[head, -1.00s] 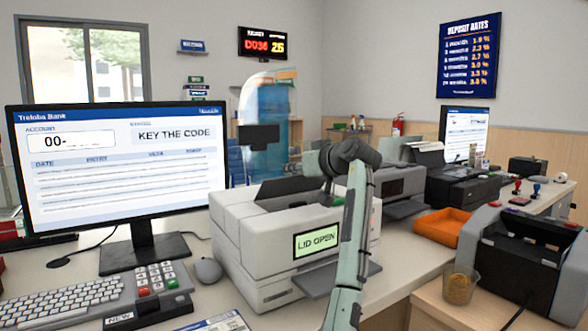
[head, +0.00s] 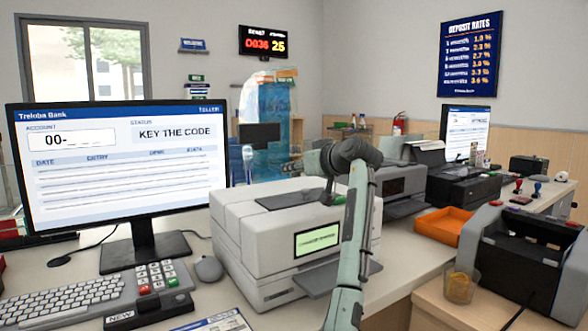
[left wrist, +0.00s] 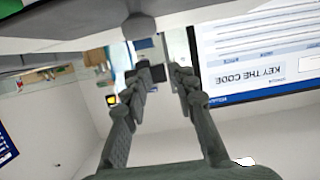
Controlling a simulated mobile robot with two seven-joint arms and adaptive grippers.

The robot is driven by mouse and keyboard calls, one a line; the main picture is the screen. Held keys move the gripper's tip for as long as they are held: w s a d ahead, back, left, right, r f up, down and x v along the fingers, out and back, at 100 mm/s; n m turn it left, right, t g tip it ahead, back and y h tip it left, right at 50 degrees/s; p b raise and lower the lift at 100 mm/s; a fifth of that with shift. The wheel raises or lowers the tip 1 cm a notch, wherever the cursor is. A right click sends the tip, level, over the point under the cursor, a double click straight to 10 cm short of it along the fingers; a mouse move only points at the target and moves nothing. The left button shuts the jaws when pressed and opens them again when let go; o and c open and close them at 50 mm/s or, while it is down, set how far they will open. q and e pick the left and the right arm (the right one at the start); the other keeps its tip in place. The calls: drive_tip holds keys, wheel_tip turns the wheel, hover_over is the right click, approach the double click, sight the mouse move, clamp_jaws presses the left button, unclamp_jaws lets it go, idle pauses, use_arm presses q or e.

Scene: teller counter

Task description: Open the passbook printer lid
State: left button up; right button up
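The passbook printer (head: 245,240) is a pale box on the counter, right of the monitor. Its top looks flat and shut, with a dark panel (head: 285,198) on it. Its small green display (head: 317,241) carries text too small to read. My left gripper (head: 330,193) is at the printer's top, partly hidden by my own arm; I cannot tell whether it touches. In the left wrist view, its two fingers (left wrist: 160,78) stand apart with nothing between them. A pale surface, probably the printer, fills the top of that view. My right gripper is not in view.
The monitor (head: 120,165), keypad (head: 158,280) and mouse (head: 208,269) stand left of the printer. An orange tray (head: 443,226), a clear cup (head: 460,285) and a dark-topped machine (head: 525,255) are to the right. A clear screen (head: 265,110) rises behind.

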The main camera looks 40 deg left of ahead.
use_arm(q)
drive_tip(key=v, duration=1.1)
drive_tip(key=shift+s+d, duration=0.2)
drive_tip(key=shift+d, duration=0.15)
drive_tip(key=shift+r, duration=0.15)
